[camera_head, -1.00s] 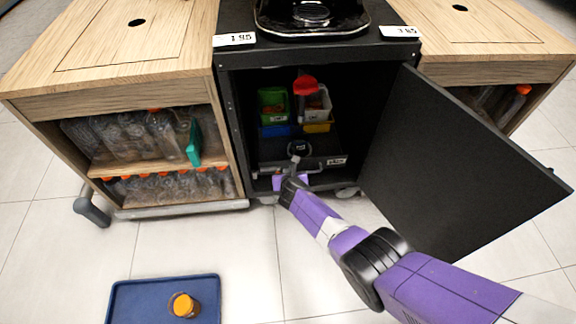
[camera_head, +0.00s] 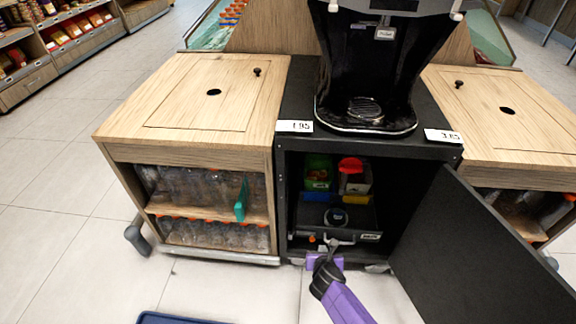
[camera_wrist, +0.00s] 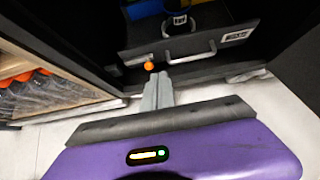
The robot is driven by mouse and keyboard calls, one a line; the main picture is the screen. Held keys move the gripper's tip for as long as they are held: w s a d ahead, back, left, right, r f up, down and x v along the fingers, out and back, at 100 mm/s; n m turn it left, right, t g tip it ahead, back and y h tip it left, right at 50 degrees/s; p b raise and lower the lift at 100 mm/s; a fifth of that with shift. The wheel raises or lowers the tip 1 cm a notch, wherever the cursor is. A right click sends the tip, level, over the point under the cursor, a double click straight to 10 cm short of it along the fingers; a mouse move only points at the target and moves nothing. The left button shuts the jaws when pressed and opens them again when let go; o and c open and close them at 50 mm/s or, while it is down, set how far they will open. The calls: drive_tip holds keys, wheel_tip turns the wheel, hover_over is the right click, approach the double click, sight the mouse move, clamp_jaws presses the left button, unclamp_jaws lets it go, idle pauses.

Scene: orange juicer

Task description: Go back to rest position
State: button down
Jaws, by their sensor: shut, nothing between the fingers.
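My gripper (camera_head: 331,245) is low in front of the open black cabinet, near the drawer front at its bottom. In the wrist view my gripper (camera_wrist: 158,90) shows its grey fingers together, with nothing between them. A small orange object (camera_wrist: 149,66) shows just beyond the fingertips, in front of the drawer front (camera_wrist: 190,47). The drawer's handle (camera_wrist: 198,50) is close beyond the fingers. I cannot tell whether the fingers touch anything. My purple arm runs down to the lower edge of the head view.
The cabinet door (camera_head: 470,250) stands open at the right of my arm. A wooden cabinet with bottles (camera_head: 205,190) is at the left. A black juicer (camera_head: 375,75) stands on top. A blue tray (camera_head: 175,319) lies on the floor; the floor (camera_head: 90,270) at left is clear.

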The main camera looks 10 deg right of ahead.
drive_tip(key=w+a+r+m+t+y, duration=0.25)
drive_tip(key=a+r+m, duration=0.25)
drive_tip(key=r+m, duration=0.25)
drive_tip(key=s+a+r+m+t+y, duration=0.2)
drive_tip(key=s+a+r+m, duration=0.3)
drive_tip(key=s+m, duration=0.4)
drive_tip(key=s+d+r+m+t+h, duration=0.15)
drive_tip(key=s+r+m, duration=0.35)
drive_tip(key=s+r, duration=0.5)
drive_tip(key=s+d+r+m+g+y, duration=0.1)
drive_tip(key=s+d+r+m, duration=0.35)
drive_tip(key=s, duration=1.05)
drive_tip(key=s+d+r+m+t+h, duration=0.1)
drive_tip(key=s+r+m, duration=0.5)
drive_tip(key=s+r, duration=0.5)
wheel_tip(320, 180, up, 21)
drive_tip(key=s+p, duration=0.1)
drive_tip(key=p, duration=2)
drive_tip(key=shift+s+f+p, duration=0.2)
drive_tip(key=shift+s+p, duration=0.15)
drive_tip(key=shift+p, duration=0.05)
drive_tip(key=shift+d, duration=0.1)
